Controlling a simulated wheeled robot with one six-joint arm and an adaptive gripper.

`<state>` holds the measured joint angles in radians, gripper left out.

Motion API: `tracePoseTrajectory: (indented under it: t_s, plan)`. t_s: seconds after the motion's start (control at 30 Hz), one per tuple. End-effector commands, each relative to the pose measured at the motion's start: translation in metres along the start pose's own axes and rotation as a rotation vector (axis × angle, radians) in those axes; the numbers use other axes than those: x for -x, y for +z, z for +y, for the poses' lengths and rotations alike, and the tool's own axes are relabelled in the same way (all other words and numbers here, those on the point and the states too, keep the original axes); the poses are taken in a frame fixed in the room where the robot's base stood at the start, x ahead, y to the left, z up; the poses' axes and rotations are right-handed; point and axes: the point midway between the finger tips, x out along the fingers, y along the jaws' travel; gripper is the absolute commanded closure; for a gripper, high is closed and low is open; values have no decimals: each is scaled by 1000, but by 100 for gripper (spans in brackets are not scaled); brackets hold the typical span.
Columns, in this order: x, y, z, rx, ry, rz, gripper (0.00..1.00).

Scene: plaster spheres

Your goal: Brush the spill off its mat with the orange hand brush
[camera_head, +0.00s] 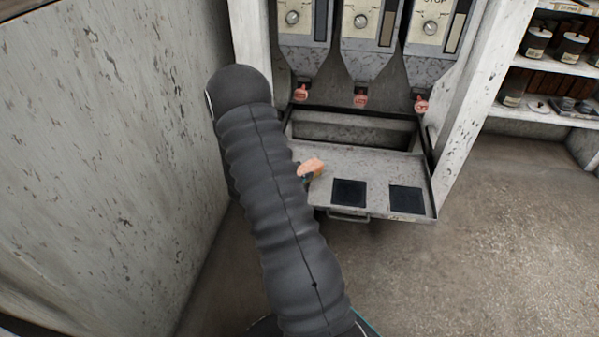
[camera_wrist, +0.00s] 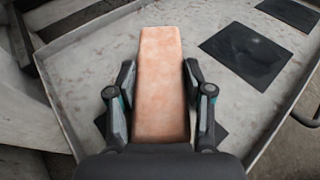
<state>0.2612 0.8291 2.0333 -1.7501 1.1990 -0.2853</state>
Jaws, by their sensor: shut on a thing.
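The orange hand brush (camera_wrist: 162,85) shows as a long pale orange block in the wrist view, between the two fingers of my gripper (camera_wrist: 160,68), which is shut on it. In the head view the brush (camera_head: 311,167) shows over the left part of the grey tray (camera_head: 330,160), and my arm hides most of my gripper. Two dark square mats lie to its right: a middle mat (camera_head: 349,193) and a right mat (camera_head: 405,200). A dark patch (camera_wrist: 219,131) beside the right finger looks like part of another mat, mostly covered. I cannot clearly make out the spill.
A pale wall (camera_head: 110,130) stands close on the left. Shelves with jars (camera_head: 572,48) stand at right; the floor before them is clear.

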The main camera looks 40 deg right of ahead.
Motion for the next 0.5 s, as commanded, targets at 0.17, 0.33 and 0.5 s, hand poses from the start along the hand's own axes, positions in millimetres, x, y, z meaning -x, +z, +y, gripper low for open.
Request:
tracePoseTrajectory:
  t_s: [0.17,0.33,0.5]
  plan:
    - [2,1,0,-1,0,-1,88]
    - [14,5,1,0,2,-1,88]
    - [24,7,0,-1,0,0,88]
